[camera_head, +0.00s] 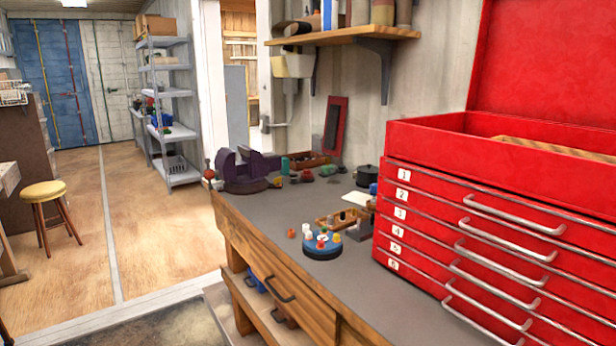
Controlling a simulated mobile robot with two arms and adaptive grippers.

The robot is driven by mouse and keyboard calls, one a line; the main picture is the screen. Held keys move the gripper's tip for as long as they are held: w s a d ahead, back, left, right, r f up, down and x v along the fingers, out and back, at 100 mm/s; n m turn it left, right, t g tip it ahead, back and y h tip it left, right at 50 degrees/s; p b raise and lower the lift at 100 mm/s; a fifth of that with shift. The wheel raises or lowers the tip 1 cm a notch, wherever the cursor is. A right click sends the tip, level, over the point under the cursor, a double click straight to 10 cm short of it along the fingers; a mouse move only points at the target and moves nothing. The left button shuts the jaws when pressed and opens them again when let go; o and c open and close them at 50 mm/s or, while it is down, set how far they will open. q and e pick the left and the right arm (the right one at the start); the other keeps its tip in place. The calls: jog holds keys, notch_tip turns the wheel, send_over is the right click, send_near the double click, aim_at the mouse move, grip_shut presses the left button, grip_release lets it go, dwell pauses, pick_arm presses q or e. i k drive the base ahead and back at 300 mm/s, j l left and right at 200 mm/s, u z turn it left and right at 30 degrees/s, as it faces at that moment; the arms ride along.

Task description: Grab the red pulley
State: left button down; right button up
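I cannot tell for sure which thing is the red pulley; several small red things lie on the grey workbench top (345,285). All are too small to make out in detail. Neither of my grippers is in view.
A large red tool chest (440,235) with numbered drawers fills the right side of the bench. A wooden wall shelf (345,36) hangs above. Grey metal shelving (182,170) and a yellow-topped stool (45,191) stand at left. The floor between them is clear.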

aim_at(307, 173)
jog(key=j+u, duration=0.3)
jog(key=i+j+u, duration=0.25)
jog(key=j, duration=0.2)
jog(key=j+u, duration=0.3)
jog(key=i+j, duration=0.35)
jog(key=i, duration=0.15)
jog(key=i+j+u, duration=0.1)
jog(key=i+j, duration=0.25)
jog(key=i, duration=0.15)
jog(key=i+j, duration=0.3)
jog(key=i, duration=0.25)
jog(key=i+z, duration=0.2)
jog(key=i, duration=0.6)
jog(key=i+j+z, duration=0.2)
jog(key=i, duration=0.6)
jog(key=i+z, duration=0.4)
jog(key=i+j+z, duration=0.1)
jog(key=i+z, duration=0.3)
jog(key=i+j+z, duration=0.15)
jog(key=z, duration=0.25)
jog(key=i+j+z, duration=0.5)
jog(key=z, duration=0.35)
jog(key=i+j+z, duration=0.2)
jog(key=z, duration=0.25)
jog(key=i+j+z, duration=0.1)
jog(key=z, duration=0.3)
jog(key=j+z, duration=0.3)
jog(key=z, duration=0.15)
